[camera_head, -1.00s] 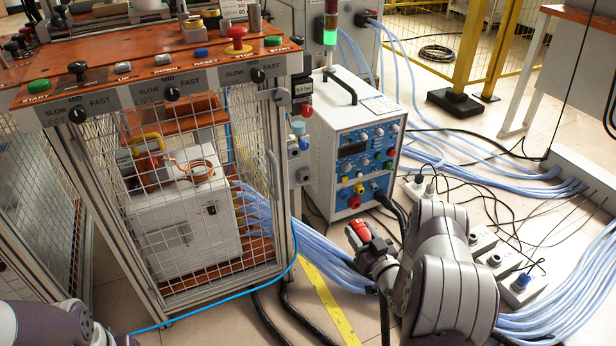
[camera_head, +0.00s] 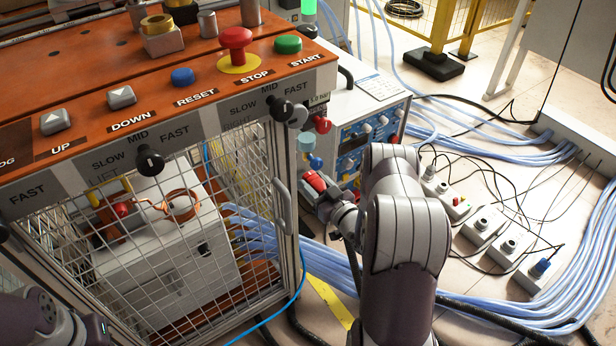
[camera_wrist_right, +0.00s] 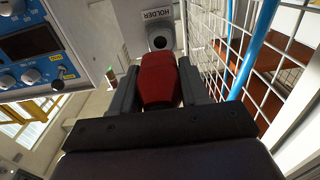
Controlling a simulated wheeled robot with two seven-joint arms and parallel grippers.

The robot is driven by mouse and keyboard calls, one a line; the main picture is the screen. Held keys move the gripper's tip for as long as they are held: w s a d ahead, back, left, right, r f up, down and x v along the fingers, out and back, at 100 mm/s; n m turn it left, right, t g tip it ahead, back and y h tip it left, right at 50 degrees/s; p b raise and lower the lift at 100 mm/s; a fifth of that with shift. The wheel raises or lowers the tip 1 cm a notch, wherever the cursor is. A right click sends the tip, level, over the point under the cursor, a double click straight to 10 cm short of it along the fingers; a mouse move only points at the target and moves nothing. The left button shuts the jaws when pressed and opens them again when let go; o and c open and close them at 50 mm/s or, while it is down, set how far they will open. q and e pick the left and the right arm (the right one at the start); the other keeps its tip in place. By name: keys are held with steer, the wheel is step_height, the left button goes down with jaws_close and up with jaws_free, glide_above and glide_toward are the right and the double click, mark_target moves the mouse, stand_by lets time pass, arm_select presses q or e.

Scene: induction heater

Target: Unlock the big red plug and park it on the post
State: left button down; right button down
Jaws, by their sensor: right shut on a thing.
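The big red plug (camera_head: 315,181) is between the fingers of my right gripper (camera_head: 328,192), beside the right corner of the mesh cage. In the right wrist view the red plug (camera_wrist_right: 158,78) sits between both black fingers of the right gripper (camera_wrist_right: 158,88), which is shut on it. Just beyond the plug's far end is a dark round post (camera_wrist_right: 159,42) under a "HOLDER" label. The plug is apart from or overlaps the post in view; I cannot tell which. My left gripper is not in view; only part of my left arm shows at the lower left.
The mesh cage (camera_head: 283,210) with a metal handle is close to my right gripper. The blue-panelled power unit (camera_head: 372,130) stands just behind it. Pale blue hoses (camera_head: 560,300) and several sockets (camera_head: 483,226) lie on the floor to the right.

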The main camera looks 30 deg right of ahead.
steer(key=w+b, duration=0.2)
steer(key=w, duration=0.5)
steer(key=shift+a+b, duration=0.3)
steer(key=shift+b, duration=0.05)
steer(key=shift+r, duration=0.1)
stand_by(1.3)
steer(key=shift+w, duration=0.55)
steer(key=shift+c, duration=2.4)
jaws_free()
